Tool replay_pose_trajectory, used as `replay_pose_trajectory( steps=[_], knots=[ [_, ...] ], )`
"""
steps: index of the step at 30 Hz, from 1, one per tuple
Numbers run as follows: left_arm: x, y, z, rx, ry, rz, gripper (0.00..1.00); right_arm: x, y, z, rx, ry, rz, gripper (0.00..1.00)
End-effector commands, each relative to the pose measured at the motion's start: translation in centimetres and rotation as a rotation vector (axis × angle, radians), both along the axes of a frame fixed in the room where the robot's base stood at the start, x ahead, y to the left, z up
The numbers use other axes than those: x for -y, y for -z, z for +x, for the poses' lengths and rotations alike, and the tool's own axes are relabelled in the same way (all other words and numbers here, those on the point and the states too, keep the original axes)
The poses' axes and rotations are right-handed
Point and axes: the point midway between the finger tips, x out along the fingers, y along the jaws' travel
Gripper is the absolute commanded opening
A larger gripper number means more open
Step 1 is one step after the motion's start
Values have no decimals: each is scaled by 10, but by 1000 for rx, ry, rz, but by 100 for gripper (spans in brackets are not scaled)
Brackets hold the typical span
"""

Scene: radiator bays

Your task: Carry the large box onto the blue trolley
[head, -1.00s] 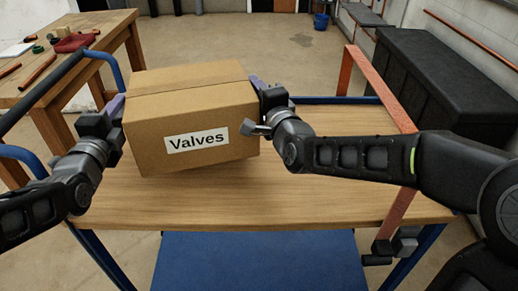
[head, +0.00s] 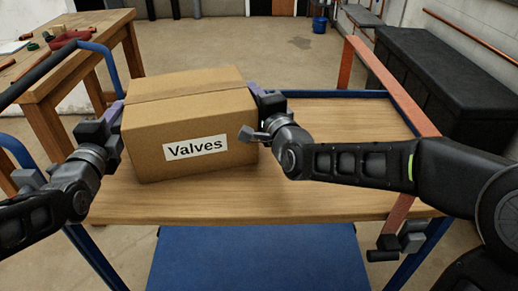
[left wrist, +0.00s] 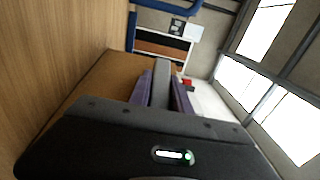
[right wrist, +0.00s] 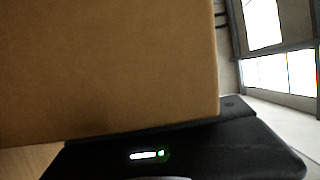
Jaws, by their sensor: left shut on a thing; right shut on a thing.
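The large box (head: 190,125) is brown cardboard with a white "Valves" label, in the middle of the head view. It is over the left part of the wooden top of the blue trolley (head: 330,190), turned a little. I cannot tell whether its bottom touches the top. My left gripper (head: 117,112) is shut on the box's left side, with purple fingers partly seen. My right gripper (head: 260,92) is shut on its right side. The box also shows in the left wrist view (left wrist: 95,85) and fills much of the right wrist view (right wrist: 100,70).
An orange-red upright frame (head: 385,85) stands at the trolley's right side. A wooden workbench (head: 100,40) with tools is at the back left. A black chest (head: 440,85) is at the right. The trolley top right of the box is bare. A blue bucket (head: 320,24) stands far back.

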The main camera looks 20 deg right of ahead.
Motion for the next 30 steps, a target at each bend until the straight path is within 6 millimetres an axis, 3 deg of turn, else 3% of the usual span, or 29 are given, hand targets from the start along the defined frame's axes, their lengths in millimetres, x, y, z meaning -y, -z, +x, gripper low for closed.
replay_pose_trajectory(
  steps=[8,14,26,30],
  knots=[
    [0,0,0,0,-1,0,45,0,0,0,0,1,0,45],
    [0,0,0,0,0,0,47,0,0,0,0,0,0,45],
    [0,0,0,0,0,0,80,0,0,0,0,0,0,45],
    [0,0,0,0,0,0,82,0,0,0,0,0,0,45]
  ],
)
